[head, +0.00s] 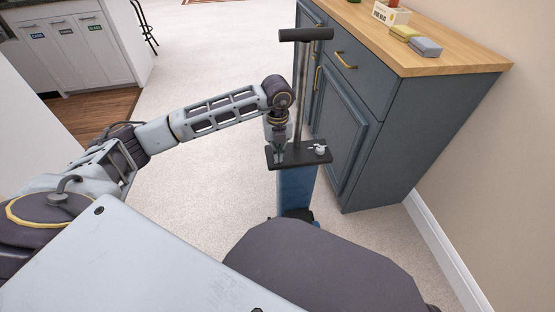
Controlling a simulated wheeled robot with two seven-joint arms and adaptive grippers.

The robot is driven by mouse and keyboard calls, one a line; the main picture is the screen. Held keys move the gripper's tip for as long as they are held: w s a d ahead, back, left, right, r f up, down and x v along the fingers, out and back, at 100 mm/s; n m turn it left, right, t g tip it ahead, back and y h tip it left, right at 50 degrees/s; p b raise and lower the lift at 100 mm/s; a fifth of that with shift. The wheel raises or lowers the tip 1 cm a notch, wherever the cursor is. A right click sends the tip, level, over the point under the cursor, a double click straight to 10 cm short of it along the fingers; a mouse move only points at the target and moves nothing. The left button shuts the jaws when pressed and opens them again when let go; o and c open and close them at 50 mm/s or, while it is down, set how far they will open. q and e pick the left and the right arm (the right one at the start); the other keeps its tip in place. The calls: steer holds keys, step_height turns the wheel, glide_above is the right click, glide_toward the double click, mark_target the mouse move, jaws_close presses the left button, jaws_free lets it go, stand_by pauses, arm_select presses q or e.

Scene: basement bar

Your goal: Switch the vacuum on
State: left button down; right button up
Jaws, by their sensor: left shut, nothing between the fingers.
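The upright vacuum has a blue body (297,188), a dark top plate (300,157), a thin pole and a dark crossbar handle (306,34). It stands on the carpet in front of the cabinet. A small pale switch-like knob (320,150) sits on the right part of the plate. My left gripper (279,157) points down at the left part of the plate, left of the pole and the knob. Its fingers are shut and empty. I cannot tell whether they touch the plate. The vacuum's base is partly hidden by my own body. My right gripper is not in view.
A blue-grey cabinet (375,115) with a wooden top stands close behind and right of the vacuum. Sponges (425,47) and a small box (391,14) lie on it. White cabinets (75,50) and a stool (145,22) are at the far left. Carpet left of the vacuum is clear.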

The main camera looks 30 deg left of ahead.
arm_select(q)
steer(key=shift+s, duration=0.1)
steer(key=shift+r+p, duration=2.65)
steer(key=shift+r, duration=0.8)
steer(key=shift+f, duration=0.1)
